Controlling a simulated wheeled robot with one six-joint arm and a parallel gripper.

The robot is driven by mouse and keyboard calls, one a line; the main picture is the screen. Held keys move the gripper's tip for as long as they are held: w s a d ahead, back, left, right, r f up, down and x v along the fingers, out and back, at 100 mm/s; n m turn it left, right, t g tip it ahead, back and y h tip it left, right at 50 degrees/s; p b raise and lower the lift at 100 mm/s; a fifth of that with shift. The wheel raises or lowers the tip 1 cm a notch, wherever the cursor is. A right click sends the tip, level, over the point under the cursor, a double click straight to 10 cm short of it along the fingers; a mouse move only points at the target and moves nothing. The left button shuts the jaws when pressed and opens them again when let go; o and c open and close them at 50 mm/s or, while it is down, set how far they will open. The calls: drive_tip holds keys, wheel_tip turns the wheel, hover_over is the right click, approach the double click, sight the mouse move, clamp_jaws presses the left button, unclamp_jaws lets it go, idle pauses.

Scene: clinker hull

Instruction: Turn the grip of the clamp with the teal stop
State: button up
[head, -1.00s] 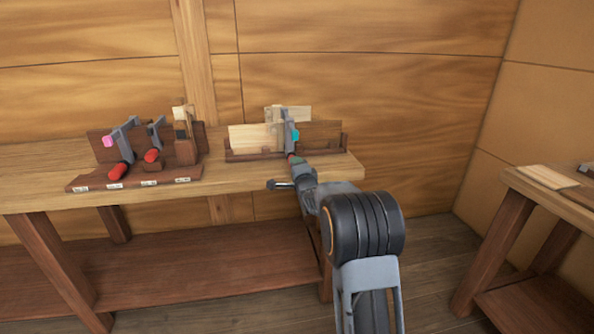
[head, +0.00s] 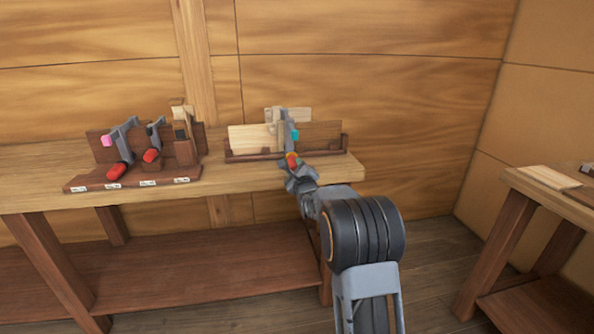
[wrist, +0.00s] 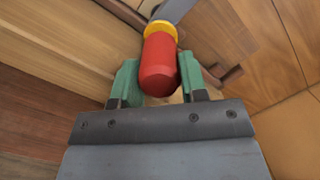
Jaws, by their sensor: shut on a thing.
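The clamp with the teal stop (head: 295,134) stands at the wooden holder on the right part of the bench. Its grey bar rises beside pale boards. Its red grip (wrist: 159,66) with a yellow collar (wrist: 160,29) fills the middle of the wrist view. My gripper (wrist: 159,84) has its green fingers on either side of the red grip and is shut on it. In the head view my gripper (head: 293,166) is at the lower end of the clamp, and the grip is partly hidden by it.
A rack (head: 134,178) with labels holds a clamp with a pink stop (head: 106,141) and another red-gripped clamp (head: 152,155) at the left. Pale boards (head: 254,138) stand in the holder (head: 238,157). A second bench (head: 565,202) is at the right. Bare bench top lies between rack and holder.

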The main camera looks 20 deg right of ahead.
drive_tip(key=shift+f+m, duration=0.3)
drive_tip(key=shift+m, duration=0.3)
drive_tip(key=shift+m, duration=0.3)
drive_tip(key=o, duration=0.9)
drive_tip(key=shift+s+r, duration=0.1)
drive_tip(key=shift+r, duration=0.05)
drive_tip(key=shift+a, duration=0.1)
